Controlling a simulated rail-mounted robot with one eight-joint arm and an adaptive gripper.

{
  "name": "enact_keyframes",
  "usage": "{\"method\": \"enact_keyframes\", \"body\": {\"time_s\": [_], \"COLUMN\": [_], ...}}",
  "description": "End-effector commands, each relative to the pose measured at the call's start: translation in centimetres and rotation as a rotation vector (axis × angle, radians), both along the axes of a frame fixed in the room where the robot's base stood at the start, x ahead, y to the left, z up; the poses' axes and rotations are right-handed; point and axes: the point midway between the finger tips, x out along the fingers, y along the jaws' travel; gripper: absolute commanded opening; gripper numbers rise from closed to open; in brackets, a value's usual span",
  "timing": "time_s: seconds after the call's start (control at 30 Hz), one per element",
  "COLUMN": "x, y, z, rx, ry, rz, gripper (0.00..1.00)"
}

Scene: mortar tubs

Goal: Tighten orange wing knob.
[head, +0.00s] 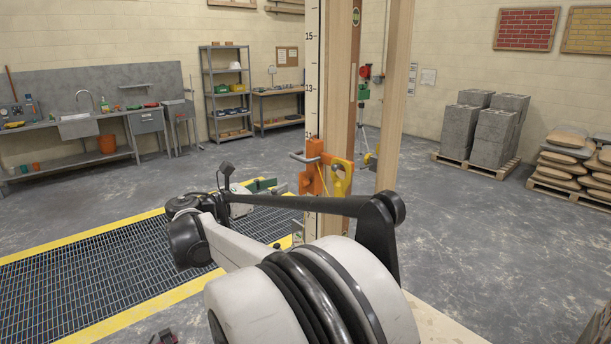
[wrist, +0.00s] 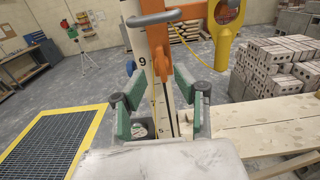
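An orange clamp (head: 315,165) with a grey bar handle is on the upright measuring staff, in the middle of the head view. In the wrist view its orange part (wrist: 158,52) hangs down in front of the staff (wrist: 163,118), between and just beyond my fingertips. I cannot tell for certain which orange part is the wing knob. My gripper (wrist: 160,92) is open, with green-padded fingers on either side of the staff and nothing visibly held. In the head view my gripper (head: 262,186) is partly hidden by my arm.
A yellow holder (head: 341,178) hangs right of the orange clamp; it also shows in the wrist view (wrist: 222,40). A wooden post (head: 395,95) stands close by on the right. A blue knob (wrist: 131,67) is left of the staff. A yellow-edged floor grating (head: 90,270) lies at left.

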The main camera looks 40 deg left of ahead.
Motion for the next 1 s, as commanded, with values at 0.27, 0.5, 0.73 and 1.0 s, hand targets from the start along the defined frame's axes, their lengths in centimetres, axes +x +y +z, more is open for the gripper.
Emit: {"method": "enact_keyframes", "body": {"time_s": [0.27,0.5,0.73,1.0], "x": [5.2,8.3,9.4,9.4], "y": [-1.1,-1.7,-1.8,-1.8], "z": [0.2,0.1,0.0,0.0], "rx": [0.001,0.001,0.001,0.001], "ry": [0.000,0.000,0.001,0.001], "rz": [-0.001,-0.001,0.001,0.001], "gripper": [0.29,0.29,0.29,0.24]}}
